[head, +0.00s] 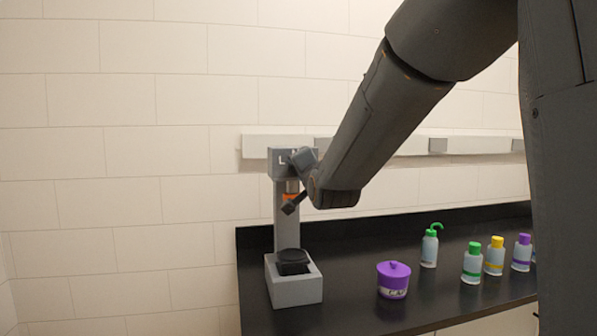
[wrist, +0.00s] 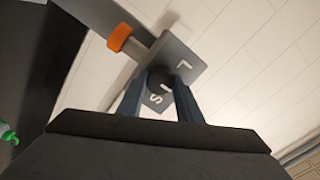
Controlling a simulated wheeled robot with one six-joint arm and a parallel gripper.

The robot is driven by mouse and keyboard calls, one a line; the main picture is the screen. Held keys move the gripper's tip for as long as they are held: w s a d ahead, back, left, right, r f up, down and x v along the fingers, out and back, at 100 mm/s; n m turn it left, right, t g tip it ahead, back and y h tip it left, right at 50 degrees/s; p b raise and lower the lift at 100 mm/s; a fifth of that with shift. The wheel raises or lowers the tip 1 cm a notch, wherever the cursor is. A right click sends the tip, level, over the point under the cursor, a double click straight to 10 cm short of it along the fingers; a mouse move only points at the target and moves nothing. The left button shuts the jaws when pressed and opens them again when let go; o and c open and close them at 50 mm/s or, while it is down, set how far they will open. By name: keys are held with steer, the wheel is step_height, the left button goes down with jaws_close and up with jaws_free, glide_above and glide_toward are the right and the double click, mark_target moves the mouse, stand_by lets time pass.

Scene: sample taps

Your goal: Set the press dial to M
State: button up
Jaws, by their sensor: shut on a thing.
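The press (head: 287,220) stands at the left end of the black counter, with a grey head (head: 282,155) marked L. In the wrist view, the head's face (wrist: 192,62) shows the letters L and S; the M cannot be made out. A dark round dial (wrist: 160,78) sits on that face between the letters. My gripper (wrist: 162,80) is shut on the dial, one blue-grey finger on each side. Which letter the dial points to cannot be told. In the head view my wrist hides the dial and fingers.
An orange collar (wrist: 119,38) is on the press's ram. A purple lidded pot (head: 393,281) stands right of the press. Several bottles, including a green-capped one (head: 473,264), stand further right. Bare counter (head: 345,262) lies between press and pot.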

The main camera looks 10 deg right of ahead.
steer(key=o, duration=1)
steer(key=shift+o, duration=0.2)
steer(key=s+b, duration=0.2)
steer(key=s, duration=0.5)
steer(key=shift+s, duration=0.4)
